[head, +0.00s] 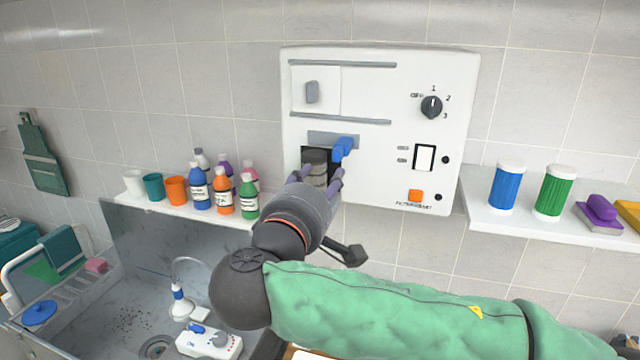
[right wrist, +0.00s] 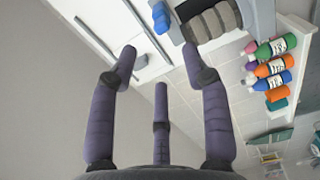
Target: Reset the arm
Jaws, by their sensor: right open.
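My right gripper (head: 316,186) is in front of the lower left of a white wall panel (head: 380,75), beside a dark opening with a stack of grey-brown rounds (head: 318,165) in it. In the right wrist view its purple fingers (right wrist: 160,80) are spread apart with nothing between them. The rounds (right wrist: 212,22) and a blue lever (right wrist: 160,16) show just past the fingertips. The blue lever (head: 343,147) sticks out at the right of the opening. My right arm, in a green sleeve, comes in from the right. My left gripper is not in view.
A shelf at left holds cups (head: 153,187) and several bottles (head: 223,197). A right shelf (head: 560,224) holds a blue canister (head: 507,187), a green canister (head: 553,192) and a purple brush (head: 600,212). A metal sink (head: 130,250) lies below left. The panel has a black knob (head: 431,107) and an orange button (head: 415,196).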

